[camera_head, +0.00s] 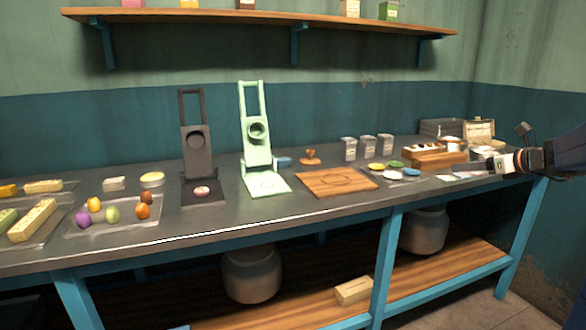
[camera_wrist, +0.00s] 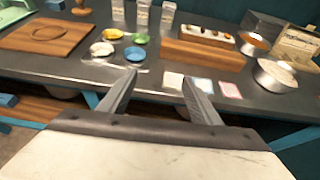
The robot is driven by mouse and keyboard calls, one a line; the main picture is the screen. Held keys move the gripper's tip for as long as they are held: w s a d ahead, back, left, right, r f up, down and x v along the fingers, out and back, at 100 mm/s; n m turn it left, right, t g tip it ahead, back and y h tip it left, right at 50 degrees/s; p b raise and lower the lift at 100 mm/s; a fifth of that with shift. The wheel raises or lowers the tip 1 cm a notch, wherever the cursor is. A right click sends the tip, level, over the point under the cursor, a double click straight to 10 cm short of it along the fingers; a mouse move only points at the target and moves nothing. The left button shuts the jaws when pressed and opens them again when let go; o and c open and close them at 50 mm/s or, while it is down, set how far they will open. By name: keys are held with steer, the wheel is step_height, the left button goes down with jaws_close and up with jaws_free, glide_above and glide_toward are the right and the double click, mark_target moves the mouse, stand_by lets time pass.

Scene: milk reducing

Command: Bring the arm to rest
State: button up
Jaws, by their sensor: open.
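My gripper (camera_head: 497,164) is at the right end of the workbench (camera_head: 230,227), at the end of my arm, which comes in from the right edge of the head view. In the wrist view my gripper (camera_wrist: 158,88) shows two grey fingers spread apart with nothing between them. Beyond the fingertips lie a white card (camera_wrist: 173,80), a pale blue card (camera_wrist: 202,85) and a pink card (camera_wrist: 229,90) on the bench top. I cannot tell how high the fingers are above the bench.
A wooden block with several small items (camera_head: 437,159) and a wooden board (camera_head: 337,182) lie left of my gripper. A metal bowl (camera_wrist: 275,75) is on the right in the wrist view. A green press (camera_head: 257,150) and dark press (camera_head: 196,150) stand mid-bench. A shelf (camera_head: 260,17) hangs above.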

steer(key=s+a+f+n+g, duration=0.3)
steer(key=s+a+n, duration=0.45)
steer(key=a, duration=0.35)
steer(key=s+a+f+n+g, duration=0.25)
steer(key=s+a+n, duration=0.35)
steer(key=s+a, duration=0.4)
steer(key=s+a+f+n+h, duration=0.1)
steer(key=s+f+n, duration=0.3)
steer(key=s+n, duration=0.2)
steer(key=s+a+f+n+g+h, duration=0.1)
steer(key=s+f+n, duration=0.4)
steer(key=s, duration=0.5)
steer(key=s+a+f+n+g+h, duration=0.1)
steer(key=s+a+f+n+h, duration=0.1)
steer(key=s+f+n, duration=0.2)
steer(key=s+n, duration=0.3)
steer(key=s, duration=0.1)
steer(key=shift+a+f+h, duration=0.3)
steer(key=shift+f, duration=0.05)
